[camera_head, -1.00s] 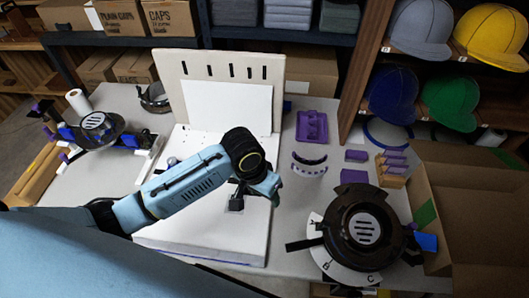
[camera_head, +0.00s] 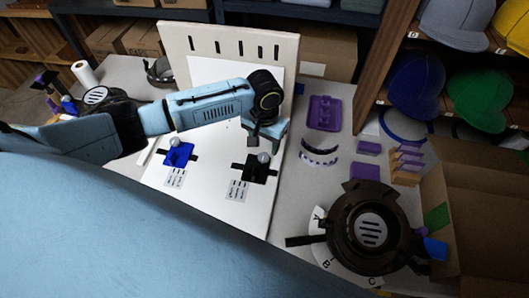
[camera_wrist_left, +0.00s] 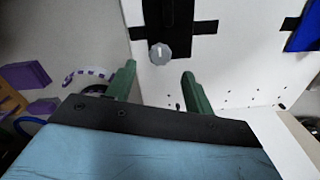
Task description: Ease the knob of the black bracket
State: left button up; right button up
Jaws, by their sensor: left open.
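The black bracket (camera_head: 254,172) is on the white board (camera_head: 215,205), with a grey knob (camera_head: 263,157) at its upper part. In the left wrist view the knob (camera_wrist_left: 160,53) shows a pale mark on its face, and the black bracket (camera_wrist_left: 177,14) runs off the top edge. My left gripper (camera_head: 268,137) is open and empty, just behind the knob in the head view. In the left wrist view its two green fingers (camera_wrist_left: 160,85) are spread, with the knob beyond the tips, between their lines and apart from them. My right gripper is not in view.
A blue bracket (camera_head: 178,153) with its own knob stands left of the black one. A slotted upright panel (camera_head: 285,50) rises behind. A purple tray (camera_head: 323,112), a dark round device (camera_head: 368,226) and a cardboard box (camera_head: 475,190) are to the right.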

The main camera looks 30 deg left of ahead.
aim_at(264, 155)
pick_arm(q)
jog(key=shift+f+b, duration=0.45)
jog(key=shift+f, duration=1.9)
jog(key=c, duration=1)
